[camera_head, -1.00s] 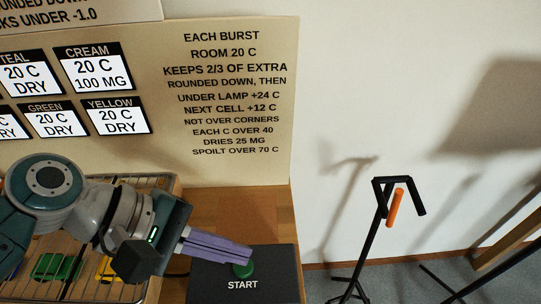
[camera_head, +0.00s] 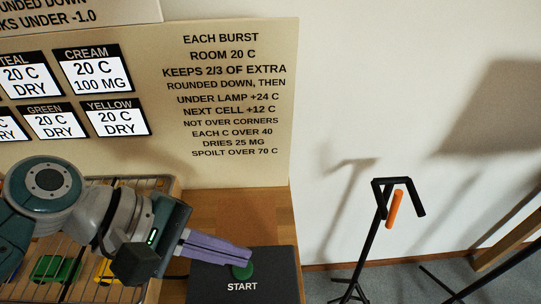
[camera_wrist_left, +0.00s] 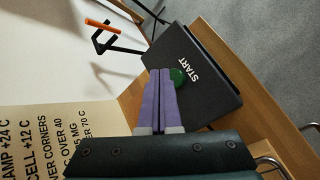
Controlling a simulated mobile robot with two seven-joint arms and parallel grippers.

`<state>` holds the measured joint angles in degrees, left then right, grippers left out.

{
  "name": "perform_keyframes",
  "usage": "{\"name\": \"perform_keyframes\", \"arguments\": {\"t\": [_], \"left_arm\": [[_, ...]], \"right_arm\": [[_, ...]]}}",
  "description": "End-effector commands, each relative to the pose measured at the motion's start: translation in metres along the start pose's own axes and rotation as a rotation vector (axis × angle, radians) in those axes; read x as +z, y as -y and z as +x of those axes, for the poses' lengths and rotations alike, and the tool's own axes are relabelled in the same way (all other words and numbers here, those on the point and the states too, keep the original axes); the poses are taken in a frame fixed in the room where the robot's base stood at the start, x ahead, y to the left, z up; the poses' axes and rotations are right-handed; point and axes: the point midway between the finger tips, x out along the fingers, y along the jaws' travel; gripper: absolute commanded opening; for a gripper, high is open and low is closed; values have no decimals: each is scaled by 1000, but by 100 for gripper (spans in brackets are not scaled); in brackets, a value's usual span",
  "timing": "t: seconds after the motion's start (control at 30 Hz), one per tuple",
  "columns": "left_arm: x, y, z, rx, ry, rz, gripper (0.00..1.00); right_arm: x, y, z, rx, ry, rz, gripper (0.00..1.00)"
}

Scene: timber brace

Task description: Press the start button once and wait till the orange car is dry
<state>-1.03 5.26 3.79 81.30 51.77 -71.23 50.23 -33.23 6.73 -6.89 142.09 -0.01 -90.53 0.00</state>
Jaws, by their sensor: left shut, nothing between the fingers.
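The green start button (camera_head: 243,271) sits on a black box (camera_head: 277,268) marked START at the right end of the wooden table. My left gripper (camera_head: 249,257) is shut and empty, its purple fingertips over or against the button's edge. I cannot tell whether they touch it. In the left wrist view the fingertips (camera_wrist_left: 160,73) lie just beside the button (camera_wrist_left: 178,76). The orange car is not in view. My right gripper is not in view.
A wire rack (camera_head: 165,185) at the left holds a green car (camera_head: 55,268) and a yellow car (camera_head: 105,271), partly behind my arm. A board shows CREAM (camera_head: 94,70) at 20 C, 100 MG; legible others read DRY. A black stand (camera_head: 378,220) with an orange bar is at right.

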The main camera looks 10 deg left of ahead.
Motion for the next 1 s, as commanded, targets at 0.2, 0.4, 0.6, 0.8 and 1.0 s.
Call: {"name": "perform_keyframes", "arguments": {"t": [0.2, 0.4, 0.6, 0.8, 1.0], "left_arm": [[-4, 4, 5, -1, 0, -1, 0], [-4, 4, 6, 0, 0, 0, 0], [-4, 4, 6, 0, 0, 0, 0], [-5, 5, 7, 0, 0, 0, 0], [-7, 6, 9, 0, 0, 1, 0]], "right_arm": [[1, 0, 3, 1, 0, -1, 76], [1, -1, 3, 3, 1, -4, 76], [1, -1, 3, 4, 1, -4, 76], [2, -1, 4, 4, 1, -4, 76], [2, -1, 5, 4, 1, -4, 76]]}}
